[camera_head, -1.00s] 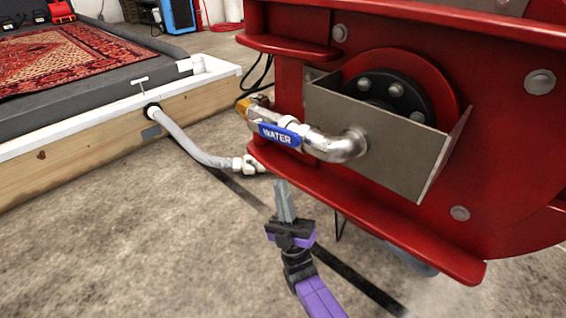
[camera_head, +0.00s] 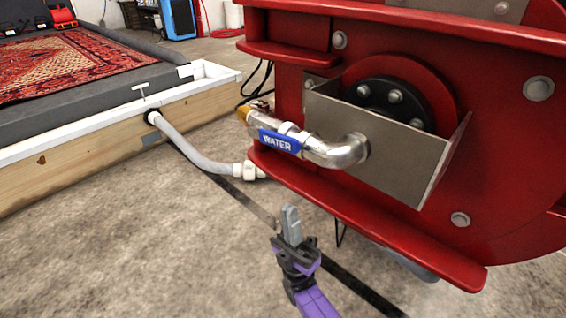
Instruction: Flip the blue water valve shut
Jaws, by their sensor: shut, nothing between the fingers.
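The blue valve handle (camera_head: 279,141), marked WATER, lies along the silver pipe (camera_head: 335,152) on the side of the red machine. The handle runs roughly in line with the pipe, and a brass end (camera_head: 244,112) shows at its left. My gripper (camera_head: 290,208) is below the handle and in front of the red ledge, apart from both. Its grey fingers point up and are shut together with nothing between them.
The red machine (camera_head: 500,180) fills the right, with a grey metal bracket (camera_head: 385,150) around the pipe and a red ledge (camera_head: 370,225) below. A white-edged wooden pit (camera_head: 90,165) with a rug (camera_head: 65,65) stands at left. A grey hose (camera_head: 190,150) ends near the ledge. Open concrete floor (camera_head: 140,255) lies in front.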

